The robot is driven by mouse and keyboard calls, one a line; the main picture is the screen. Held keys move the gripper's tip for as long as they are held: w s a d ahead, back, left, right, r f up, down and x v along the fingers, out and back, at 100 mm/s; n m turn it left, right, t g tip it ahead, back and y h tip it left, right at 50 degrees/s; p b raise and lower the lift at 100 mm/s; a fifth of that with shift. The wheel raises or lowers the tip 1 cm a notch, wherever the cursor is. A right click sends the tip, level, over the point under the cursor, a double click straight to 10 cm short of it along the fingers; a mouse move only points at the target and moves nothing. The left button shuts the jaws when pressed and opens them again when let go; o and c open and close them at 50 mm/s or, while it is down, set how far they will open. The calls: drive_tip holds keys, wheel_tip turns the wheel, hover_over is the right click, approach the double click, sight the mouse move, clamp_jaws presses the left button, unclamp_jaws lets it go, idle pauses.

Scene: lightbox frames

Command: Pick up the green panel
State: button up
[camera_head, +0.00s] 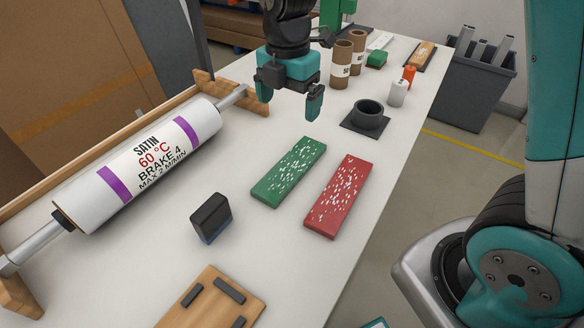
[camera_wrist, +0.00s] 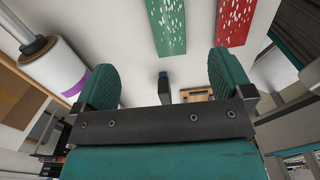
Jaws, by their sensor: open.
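The green panel (camera_head: 289,172) is a flat green slab with white flecks, lying on the white table left of a similar red panel. In the wrist view the green panel (camera_wrist: 167,22) shows at the top, beyond the fingers. My gripper (camera_head: 289,104) has teal fingers and is open and empty above the table, behind the green panel in the head view. In the wrist view its two fingers (camera_wrist: 162,82) stand wide apart with nothing between them.
The red panel (camera_head: 340,195) lies close on the right. A large labelled roller (camera_head: 140,165) lies on the left. A black block (camera_head: 211,218) and a wooden board (camera_head: 213,300) are nearer. A dark cup on a square base (camera_head: 367,115) stands right of my gripper, with brown tubes (camera_head: 342,65) behind.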

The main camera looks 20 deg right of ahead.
hover_over(291, 166)
drive_tip(key=f, duration=1)
drive_tip(key=shift+w+f, duration=0.2)
drive_tip(key=shift+w, duration=0.2)
drive_tip(key=f, duration=0.2)
drive_tip(key=s+f+p, duration=0.1)
drive_tip(key=f, duration=0.1)
drive_tip(key=shift+f, duration=0.1)
drive_tip(key=shift+w+f, duration=0.1)
drive_tip(key=shift+f, duration=0.4)
drive_tip(key=c, duration=1.1)
